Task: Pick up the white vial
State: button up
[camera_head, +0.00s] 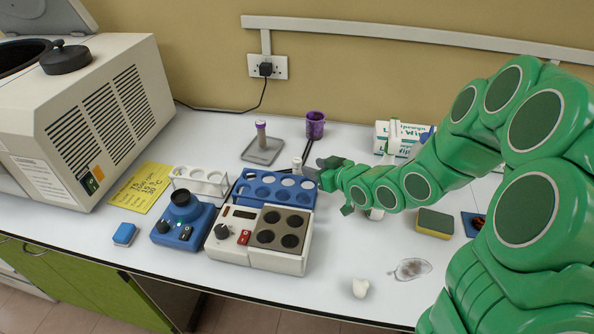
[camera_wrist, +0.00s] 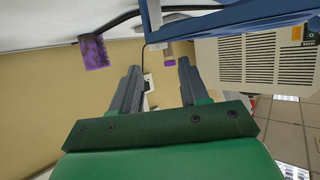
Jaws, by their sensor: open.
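A small white upright thing (camera_head: 297,164), which looks like the white vial, stands just behind the blue rack (camera_head: 248,197). My gripper (camera_head: 322,172) is close to its right, by the rack's right end. The jaws are open, and in the wrist view the two fingers (camera_wrist: 160,78) stand apart with nothing gripped between them. I cannot pick out the white vial clearly in the wrist view. A purple-capped vial (camera_head: 261,136) stands on a grey plate (camera_head: 264,151) farther back. A purple cap (camera_wrist: 169,62) shows beyond the fingertips in the wrist view.
A purple cup (camera_head: 315,124) stands behind my gripper. A white rack (camera_head: 200,181), a blue device (camera_head: 182,220) and a hotplate-like device (camera_head: 260,239) stand left and in front. A sponge (camera_head: 435,223) lies right. A white lump (camera_head: 360,288) lies near the front edge.

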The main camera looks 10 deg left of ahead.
aim_at(299, 161)
jog(key=shift+f+x, duration=0.2)
jog(key=shift+x, duration=3.75)
jog(key=shift+w+r, duration=0.15)
jog(key=shift+d, duration=0.1)
jog(key=c, duration=0.8)
jog(key=shift+r, duration=0.15)
jog(key=shift+r, duration=4.8)
